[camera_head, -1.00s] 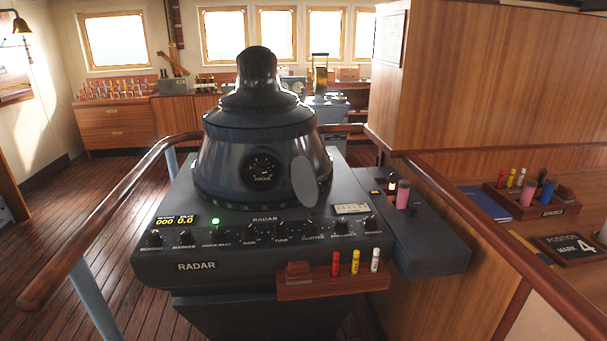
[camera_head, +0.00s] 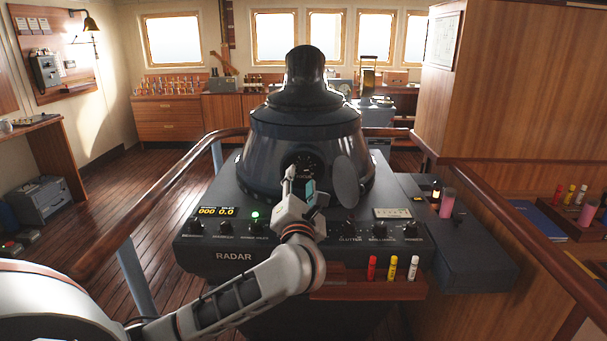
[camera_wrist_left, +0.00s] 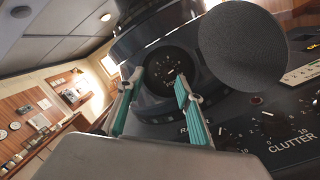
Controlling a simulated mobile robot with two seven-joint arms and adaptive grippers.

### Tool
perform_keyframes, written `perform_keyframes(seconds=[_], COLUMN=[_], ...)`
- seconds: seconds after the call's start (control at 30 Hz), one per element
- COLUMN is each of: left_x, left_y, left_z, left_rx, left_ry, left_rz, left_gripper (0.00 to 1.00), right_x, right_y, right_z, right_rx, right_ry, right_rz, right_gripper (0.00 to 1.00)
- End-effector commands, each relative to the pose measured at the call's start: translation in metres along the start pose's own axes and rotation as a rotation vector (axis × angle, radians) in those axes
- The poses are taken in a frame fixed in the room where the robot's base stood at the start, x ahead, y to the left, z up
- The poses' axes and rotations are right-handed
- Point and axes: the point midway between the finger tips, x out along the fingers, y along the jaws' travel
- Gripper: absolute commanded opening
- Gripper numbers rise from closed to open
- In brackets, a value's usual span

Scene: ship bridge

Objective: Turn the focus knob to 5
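The focus knob (camera_head: 305,163) sits on a round dark dial on the front of the black radar hood (camera_head: 283,132). In the head view my left gripper partly hides it. In the left wrist view the knob (camera_wrist_left: 171,73) shows between the two fingertips, with white marks around it. The number it points to is too small to read. My left gripper (camera_head: 300,180) is open and empty in front of the dial. In the left wrist view the gripper (camera_wrist_left: 160,80) has its teal-padded fingers apart, one each side of the dial, with no clear contact. My right gripper is out of view.
A grey round disc (camera_head: 346,182) stands out just right of the dial, close to my left gripper. The radar console (camera_head: 207,256) below carries a row of small knobs. A wooden marker holder (camera_head: 330,287) juts from its front. A wooden rail (camera_head: 150,205) runs along the left.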

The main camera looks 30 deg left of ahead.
Motion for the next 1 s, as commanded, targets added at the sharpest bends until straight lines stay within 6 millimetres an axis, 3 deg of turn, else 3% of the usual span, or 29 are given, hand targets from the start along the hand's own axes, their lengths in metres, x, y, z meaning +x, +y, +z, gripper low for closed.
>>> perform_keyframes(seconds=[0.27, 0.7, 1.0], left_x=[0.013, 0.073, 0.084], left_y=[-0.013, -0.019, -0.02], left_z=[-0.008, -0.014, -0.016], left_rx=[-0.101, -0.101, -0.102], left_ry=[0.106, 0.106, 0.106], left_rz=[-0.096, -0.095, -0.097], left_gripper=[0.36, 0.36, 0.36], right_x=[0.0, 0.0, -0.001], right_y=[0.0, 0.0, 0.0], right_z=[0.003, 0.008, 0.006], right_rx=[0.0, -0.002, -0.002], right_ry=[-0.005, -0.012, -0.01], right_rz=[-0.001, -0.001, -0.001], right_gripper=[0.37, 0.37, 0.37])
